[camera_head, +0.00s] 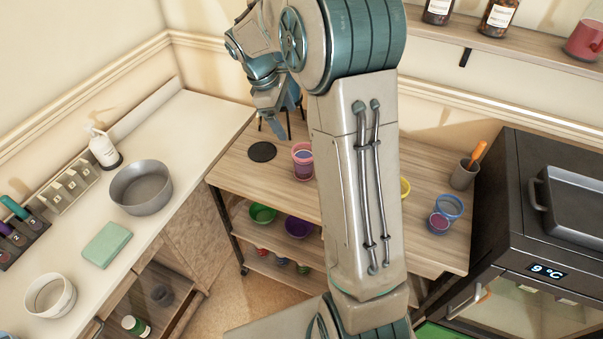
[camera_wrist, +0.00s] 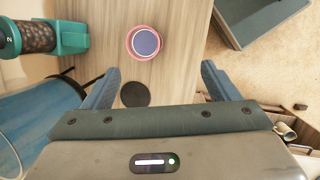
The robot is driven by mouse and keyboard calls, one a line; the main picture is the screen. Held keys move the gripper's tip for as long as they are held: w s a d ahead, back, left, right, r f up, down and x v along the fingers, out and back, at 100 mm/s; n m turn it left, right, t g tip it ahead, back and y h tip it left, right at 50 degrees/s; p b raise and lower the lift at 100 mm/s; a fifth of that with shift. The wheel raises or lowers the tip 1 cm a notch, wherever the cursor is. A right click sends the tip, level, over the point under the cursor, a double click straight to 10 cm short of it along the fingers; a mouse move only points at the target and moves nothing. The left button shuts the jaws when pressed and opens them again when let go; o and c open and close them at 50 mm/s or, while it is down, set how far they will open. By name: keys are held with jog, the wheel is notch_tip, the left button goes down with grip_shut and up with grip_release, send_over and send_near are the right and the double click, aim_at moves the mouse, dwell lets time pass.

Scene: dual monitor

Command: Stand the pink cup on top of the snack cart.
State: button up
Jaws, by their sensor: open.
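The pink cup (camera_head: 303,161) stands upright on the wooden top of the snack cart (camera_head: 240,168), close to a black disc (camera_head: 262,151). From above, in the wrist view, the pink cup (camera_wrist: 145,42) shows a round rim with a bluish-purple inside. My gripper (camera_head: 283,122) is above the cart's far left part, near the disc. In the wrist view my gripper (camera_wrist: 157,72) is open and empty, its fingers spread wide. The cup is beyond the fingertips, apart from them. My arm hides the middle of the cart top.
On the cart's right side are a blue cup (camera_head: 449,206), a partly hidden yellow cup (camera_head: 405,187) and a utensil holder (camera_head: 464,174). Green (camera_head: 263,213) and purple (camera_head: 299,226) bowls sit on a lower shelf. A counter (camera_head: 190,115) lies left, a dark oven (camera_head: 545,215) right.

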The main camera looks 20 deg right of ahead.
jog(key=s+a+r+m+t+y, duration=0.1)
jog(key=s+m, duration=0.4)
jog(key=s, duration=0.7)
jog(key=s+a+r+m+t+y, duration=0.2)
jog(key=s+m, duration=0.4)
jog(key=s, duration=0.7)
jog(key=shift+a+r+t+y, duration=0.3)
jog(key=shift+a+r+t, duration=0.4)
jog(key=shift+a+r, duration=0.3)
jog(key=shift+a, duration=0.1)
